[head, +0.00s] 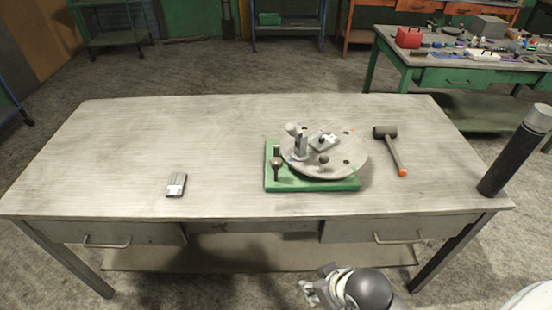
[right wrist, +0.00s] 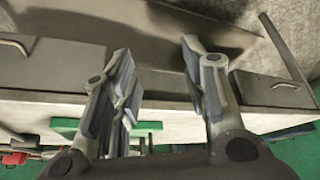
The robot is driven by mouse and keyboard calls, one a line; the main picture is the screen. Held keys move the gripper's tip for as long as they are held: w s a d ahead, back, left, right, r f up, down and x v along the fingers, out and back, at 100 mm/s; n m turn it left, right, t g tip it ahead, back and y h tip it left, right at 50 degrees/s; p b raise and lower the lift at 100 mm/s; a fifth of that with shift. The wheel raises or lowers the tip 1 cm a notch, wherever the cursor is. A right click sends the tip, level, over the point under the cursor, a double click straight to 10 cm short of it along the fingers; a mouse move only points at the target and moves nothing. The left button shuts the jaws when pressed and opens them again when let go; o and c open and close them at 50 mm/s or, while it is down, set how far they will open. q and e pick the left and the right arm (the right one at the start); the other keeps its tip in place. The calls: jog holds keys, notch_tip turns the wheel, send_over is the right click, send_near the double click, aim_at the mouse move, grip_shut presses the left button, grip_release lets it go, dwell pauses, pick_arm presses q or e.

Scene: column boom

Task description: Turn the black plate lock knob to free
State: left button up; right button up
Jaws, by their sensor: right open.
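The black plate lock knob (head: 276,163) stands upright on the left part of a green base (head: 312,186), beside a round grey plate (head: 343,168). A second dark knob (head: 323,159) sits on the plate. I cannot read the lock's setting. My right gripper (head: 315,287) is open and empty in front of the table, well short of the base and lower in the picture. In the right wrist view its fingers (right wrist: 157,65) are spread, with the table's front and part of the green base behind them. My left gripper is not in view.
The fixture is on a grey table (head: 110,150) with drawers in front. A mallet (head: 392,150) lies right of the plate; a small grey block (head: 176,184) lies at the left. The table between block and base is clear. A cluttered bench (head: 450,75) stands behind right.

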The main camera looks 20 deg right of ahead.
jog(key=w+a+r+n+t+y, duration=0.1)
jog(key=w+r+n+t+y, duration=0.2)
jog(key=w, duration=1.2)
jog(key=m+t+y, duration=0.1)
jog(key=t, duration=0.3)
send_near(275, 160)
jog(key=x, duration=0.5)
jog(key=p+x, duration=0.1)
jog(key=x, duration=0.3)
jog(key=shift+w+f, duration=0.3)
jog(key=shift+f, duration=0.1)
jog(key=c, duration=0.7)
jog(key=b, duration=0.3)
jog(key=n+y+b, duration=0.1)
jog(key=b, duration=0.1)
jog(key=shift+w+a+r+y+b, duration=0.1)
jog(key=shift+r+y+b, duration=0.1)
jog(key=shift+y+b, duration=0.15)
jog(key=shift+g+b, duration=0.3)
jog(key=shift+b, duration=0.05)
